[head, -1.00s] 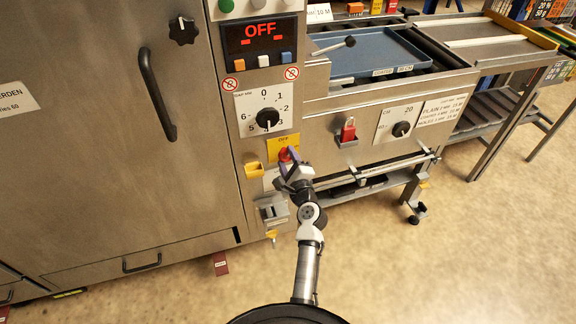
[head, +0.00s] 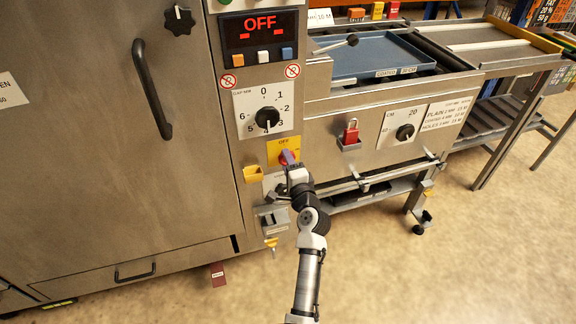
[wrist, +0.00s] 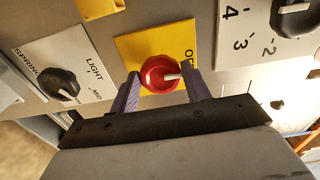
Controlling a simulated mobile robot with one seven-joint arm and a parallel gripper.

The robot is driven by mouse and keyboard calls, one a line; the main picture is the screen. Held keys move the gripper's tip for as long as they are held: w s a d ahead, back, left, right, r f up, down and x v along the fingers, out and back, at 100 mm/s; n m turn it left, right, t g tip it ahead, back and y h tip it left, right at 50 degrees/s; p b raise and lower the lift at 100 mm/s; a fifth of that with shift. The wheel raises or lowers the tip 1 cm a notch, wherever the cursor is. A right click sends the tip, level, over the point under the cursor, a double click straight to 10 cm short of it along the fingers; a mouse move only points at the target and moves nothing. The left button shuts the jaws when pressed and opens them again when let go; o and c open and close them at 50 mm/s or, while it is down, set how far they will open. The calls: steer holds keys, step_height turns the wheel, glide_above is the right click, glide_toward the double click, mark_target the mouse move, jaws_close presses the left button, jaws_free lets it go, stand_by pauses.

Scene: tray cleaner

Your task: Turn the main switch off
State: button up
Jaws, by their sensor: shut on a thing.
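The main switch is a red round knob (wrist: 160,73) on a yellow plate (wrist: 133,45) marked OFF. In the head view the plate (head: 274,150) is on the machine's front column, and my gripper (head: 289,163) hides most of the knob. In the wrist view my gripper (wrist: 163,88) has one purple finger on each side of the knob and is shut on it. The knob's white mark points right, towards the partly hidden OFF lettering.
A black dial (head: 267,117) is above the switch, under a display (head: 261,37) reading OFF. A yellow holder (head: 253,174) is left of the plate. Another black knob (wrist: 58,84) is close by. Floor is free at lower right.

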steer(key=shift+a+r, duration=0.1)
steer(key=shift+r, duration=0.05)
steer(key=o, duration=1)
steer(key=b+v, duration=0.2)
steer(key=v, duration=1.2)
steer(key=shift+w, duration=0.1)
